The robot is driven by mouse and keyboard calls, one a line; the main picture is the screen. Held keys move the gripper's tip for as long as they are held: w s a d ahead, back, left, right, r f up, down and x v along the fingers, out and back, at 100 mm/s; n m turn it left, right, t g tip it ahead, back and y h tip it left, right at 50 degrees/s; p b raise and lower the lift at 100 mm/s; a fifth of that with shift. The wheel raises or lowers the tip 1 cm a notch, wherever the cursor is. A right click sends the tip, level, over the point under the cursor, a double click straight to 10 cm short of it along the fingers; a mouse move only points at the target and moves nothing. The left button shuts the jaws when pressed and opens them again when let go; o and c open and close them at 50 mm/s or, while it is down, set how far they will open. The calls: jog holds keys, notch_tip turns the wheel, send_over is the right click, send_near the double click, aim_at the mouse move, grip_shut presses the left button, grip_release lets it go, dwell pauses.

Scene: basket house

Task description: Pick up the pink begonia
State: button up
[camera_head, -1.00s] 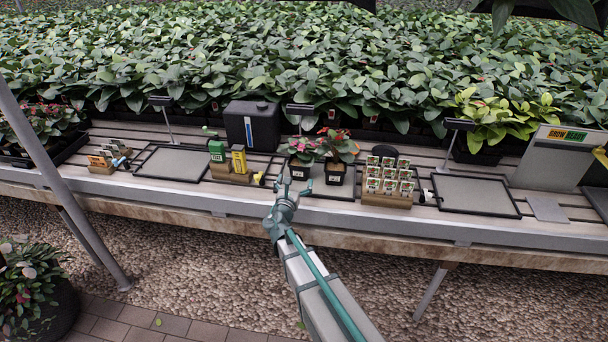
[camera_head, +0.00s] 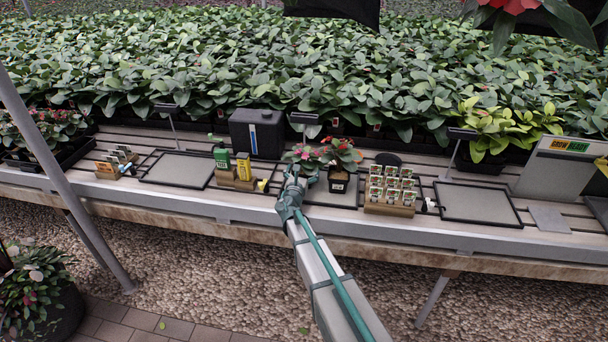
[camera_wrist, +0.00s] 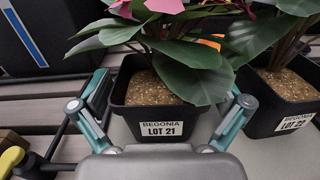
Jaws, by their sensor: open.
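The pink begonia (camera_head: 301,155) stands upright in a black pot labelled "BEGONIA LOT 21" (camera_wrist: 162,131) in the wrist view; in the head view its pot is mostly hidden behind my gripper. Nothing shows lifted.
A rack of seed packets (camera_head: 388,208) is to the right, green and yellow boxes (camera_head: 231,162) to the left. A black canister (camera_head: 257,133) stands behind, before dense foliage (camera_head: 330,70).

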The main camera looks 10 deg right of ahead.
jog(key=shift+w+d, duration=0.2)
jog(key=shift+w, duration=0.4)
jog(key=shift+s, duration=0.1)
jog(key=shift+c, duration=0.2)
jog(key=c, duration=1.1)
jog(key=shift+r, duration=0.1)
